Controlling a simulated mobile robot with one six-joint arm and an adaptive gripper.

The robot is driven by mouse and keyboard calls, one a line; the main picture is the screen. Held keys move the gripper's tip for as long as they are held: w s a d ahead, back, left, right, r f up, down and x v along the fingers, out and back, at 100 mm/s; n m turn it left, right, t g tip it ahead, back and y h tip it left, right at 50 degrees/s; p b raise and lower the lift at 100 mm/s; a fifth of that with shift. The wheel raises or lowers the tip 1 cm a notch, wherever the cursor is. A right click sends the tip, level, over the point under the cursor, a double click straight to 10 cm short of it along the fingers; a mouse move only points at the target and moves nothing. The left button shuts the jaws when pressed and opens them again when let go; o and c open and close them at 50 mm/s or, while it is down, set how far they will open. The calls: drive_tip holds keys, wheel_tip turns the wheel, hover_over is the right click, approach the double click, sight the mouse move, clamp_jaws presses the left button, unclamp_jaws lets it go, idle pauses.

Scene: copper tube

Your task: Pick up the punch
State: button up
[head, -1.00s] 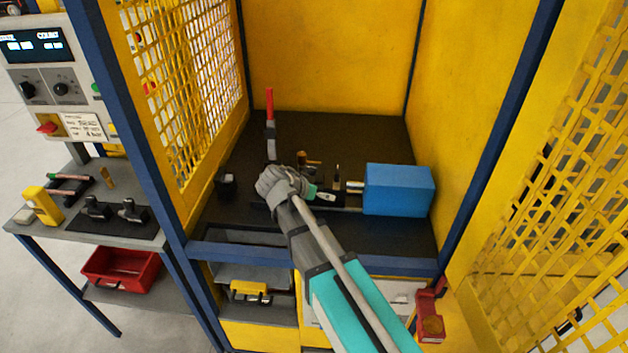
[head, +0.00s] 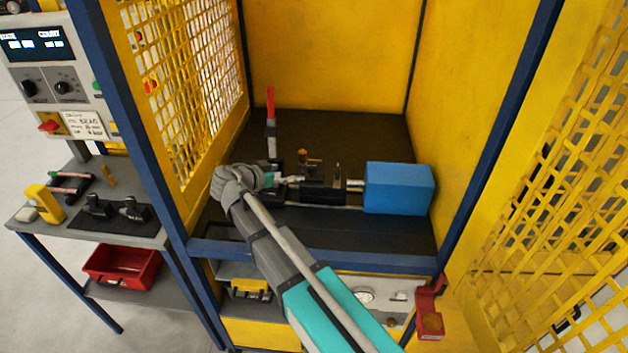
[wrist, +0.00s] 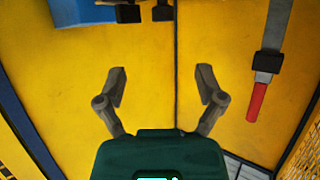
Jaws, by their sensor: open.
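My gripper (head: 292,180) is over the dark bench inside the yellow enclosure, pointing right toward the fixture in front of the blue box. In the wrist view my gripper (wrist: 160,82) is open, with nothing between its fingers. A small upright pointed piece (head: 337,171) stands on the fixture to the right of the gripper. It may be the punch, but it is too small to tell. My gripper is apart from it. Dark blocks (wrist: 129,13) of the fixture show at the top of the wrist view, beyond the fingertips.
The blue box (head: 399,188) stands right of the fixture. A red-handled lever (head: 270,105) rises behind my gripper. A blue front beam (head: 330,258) and mesh side panels bound the enclosure. A side table (head: 150,232) at left carries dark tools on a mat. A red bin (head: 121,265) sits below.

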sight(308, 168)
drive_tip(key=b+x, duration=0.3)
drive_tip(key=x, duration=0.4)
drive_tip(key=shift+w+d+f, duration=0.1)
drive_tip(key=shift+w+f, duration=0.05)
drive_tip(key=shift+w+d, duration=0.35)
drive_tip(key=shift+f, duration=0.1)
drive_tip(key=b+x, duration=0.2)
drive_tip(key=x, duration=0.2)
drive_tip(key=shift+w+a+f, duration=0.15)
drive_tip(key=shift+w, duration=0.1)
drive_tip(key=shift+w+d+f, duration=0.1)
drive_tip(key=shift+w+d, duration=0.25)
drive_tip(key=shift+c, duration=0.2)
clamp_jaws()
